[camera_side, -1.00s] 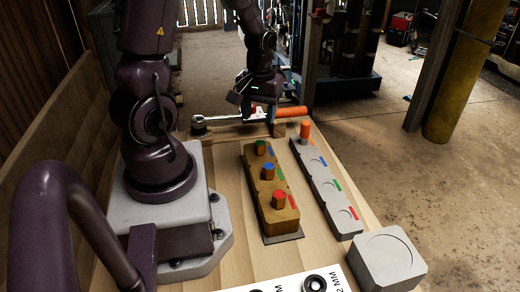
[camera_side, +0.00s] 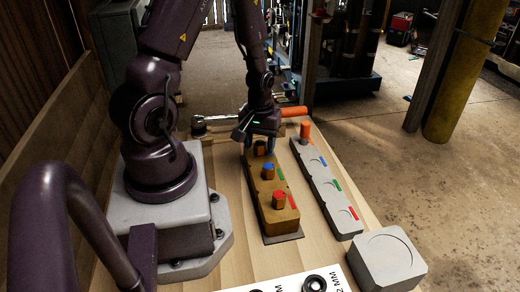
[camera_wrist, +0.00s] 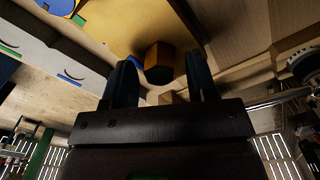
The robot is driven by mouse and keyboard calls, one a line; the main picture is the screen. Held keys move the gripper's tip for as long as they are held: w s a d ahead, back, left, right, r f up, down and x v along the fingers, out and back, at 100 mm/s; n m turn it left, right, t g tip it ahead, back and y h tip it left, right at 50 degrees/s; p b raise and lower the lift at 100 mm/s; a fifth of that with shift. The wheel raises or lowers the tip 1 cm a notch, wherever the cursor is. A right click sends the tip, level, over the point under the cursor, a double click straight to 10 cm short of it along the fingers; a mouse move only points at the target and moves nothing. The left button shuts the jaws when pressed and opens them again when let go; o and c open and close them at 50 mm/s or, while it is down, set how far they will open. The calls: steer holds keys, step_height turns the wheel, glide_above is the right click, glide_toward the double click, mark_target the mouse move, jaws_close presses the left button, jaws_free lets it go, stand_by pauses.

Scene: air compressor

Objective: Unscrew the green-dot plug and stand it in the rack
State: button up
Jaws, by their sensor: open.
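The green-dot plug (camera_wrist: 158,58) is a brass hexagonal plug at the far end of the brass block (camera_side: 283,222). In the wrist view it sits between my fingers, with gaps on both sides; its top looks dark green. In the side view my gripper (camera_side: 260,146) is open, low over that plug and largely hiding it. The blue-dot plug (camera_side: 268,172) and red-dot plug (camera_side: 279,200) stand in the same block. The grey rack (camera_side: 334,204) lies to the right, with blue, green and red marks. An orange plug (camera_side: 305,131) stands at its far end.
A wrench with an orange handle (camera_side: 293,111) lies behind the block, near my gripper. A grey block with a round recess (camera_side: 386,258) stands front right. A white labelled plate (camera_side: 290,285) is at the front edge. Bare wood lies between block and rack.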

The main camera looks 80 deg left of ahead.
jaws_close()
steer(key=shift+f, duration=0.1)
stand_by(0.4)
